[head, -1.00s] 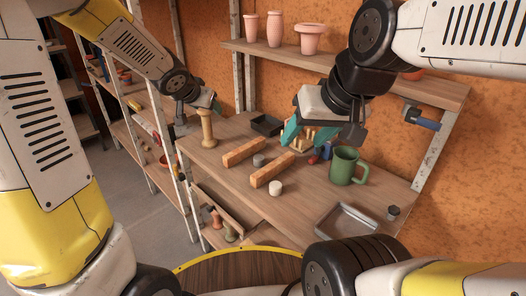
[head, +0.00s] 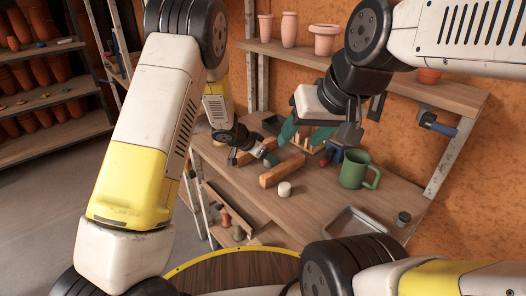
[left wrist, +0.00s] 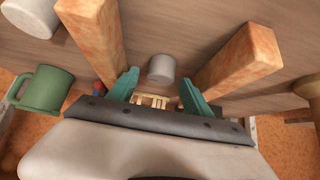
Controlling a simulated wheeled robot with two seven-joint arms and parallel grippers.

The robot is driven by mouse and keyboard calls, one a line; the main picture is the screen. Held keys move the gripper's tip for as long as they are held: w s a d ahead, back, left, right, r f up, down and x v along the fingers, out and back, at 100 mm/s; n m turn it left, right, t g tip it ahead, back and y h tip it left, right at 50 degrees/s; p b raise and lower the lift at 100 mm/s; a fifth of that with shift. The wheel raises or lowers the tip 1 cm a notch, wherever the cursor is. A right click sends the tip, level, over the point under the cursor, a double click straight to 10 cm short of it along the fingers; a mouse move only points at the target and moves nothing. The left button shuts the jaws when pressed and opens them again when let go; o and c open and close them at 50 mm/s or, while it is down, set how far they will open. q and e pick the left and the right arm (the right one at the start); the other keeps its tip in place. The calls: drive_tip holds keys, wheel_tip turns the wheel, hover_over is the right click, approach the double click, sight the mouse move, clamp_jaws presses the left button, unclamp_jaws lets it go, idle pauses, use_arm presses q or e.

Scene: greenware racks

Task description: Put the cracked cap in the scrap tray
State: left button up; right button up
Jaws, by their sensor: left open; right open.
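A small grey cylindrical cap (left wrist: 162,68) stands between two orange-brown bars in the left wrist view; my left arm hides it in the head view. A paler cap (head: 284,189) stands in front of the bars. I cannot make out a crack on either. My left gripper (left wrist: 158,88) is open, its teal fingers pointing toward the grey cap, one on each side of the line to it, with no visible contact. A shallow metal tray (head: 327,225), perhaps the scrap tray, lies empty at the table's front right. My right gripper (head: 304,135) is open and empty above the table's back.
The bars (head: 282,171) flank the grey cap closely. A green mug (head: 353,170) and a small dark-topped jar (head: 403,219) stand to the right. A dark bin (head: 272,122) is at the back. Wood between the pale cap and tray is clear.

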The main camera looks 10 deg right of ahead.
use_arm(q)
drive_tip(key=shift+x, duration=1.1)
drive_tip(key=shift+r, duration=0.1)
clamp_jaws()
drive_tip(key=shift+r, duration=0.1)
